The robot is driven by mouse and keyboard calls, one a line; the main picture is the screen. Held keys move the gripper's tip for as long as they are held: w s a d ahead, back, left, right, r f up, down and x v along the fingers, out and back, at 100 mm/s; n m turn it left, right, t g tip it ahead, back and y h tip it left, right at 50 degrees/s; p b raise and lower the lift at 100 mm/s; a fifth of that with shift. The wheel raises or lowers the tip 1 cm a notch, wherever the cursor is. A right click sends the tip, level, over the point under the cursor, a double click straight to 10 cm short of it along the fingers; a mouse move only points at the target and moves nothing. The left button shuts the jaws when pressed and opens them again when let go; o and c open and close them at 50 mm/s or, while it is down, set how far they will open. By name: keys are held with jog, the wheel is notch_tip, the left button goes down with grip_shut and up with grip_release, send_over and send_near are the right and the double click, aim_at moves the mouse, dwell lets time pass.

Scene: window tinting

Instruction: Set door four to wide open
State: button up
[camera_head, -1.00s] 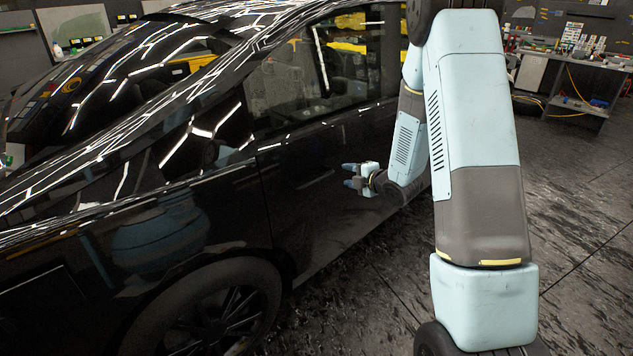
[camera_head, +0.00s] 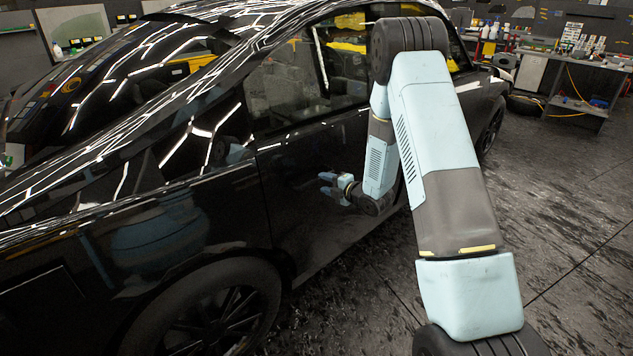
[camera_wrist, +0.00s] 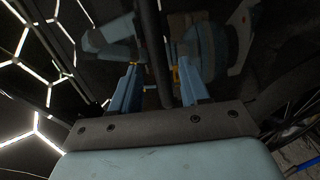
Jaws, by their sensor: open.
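A glossy black car stands along the left and middle of the head view. Its rear side door (camera_head: 295,205) looks shut, flush with the body around it; which door counts as door four I cannot tell. My gripper (camera_head: 325,184) is in front of this door's lower panel, below the window, with its fingers pointing left. In the wrist view my gripper (camera_wrist: 155,75) has its two blue fingers apart, with a dark vertical bar between or behind them. I cannot tell whether that bar touches them. Dark reflective bodywork fills much of that view.
A workbench (camera_head: 575,60) with bottles and tools stands at the back right, with a yellow hose hanging by it. The dark floor (camera_head: 560,220) to the right of my arm is clear. The car's rear wheel (camera_head: 215,320) is at the bottom.

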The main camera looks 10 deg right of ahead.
aim_at(318, 181)
jog(key=shift+x, duration=2.65)
grip_shut()
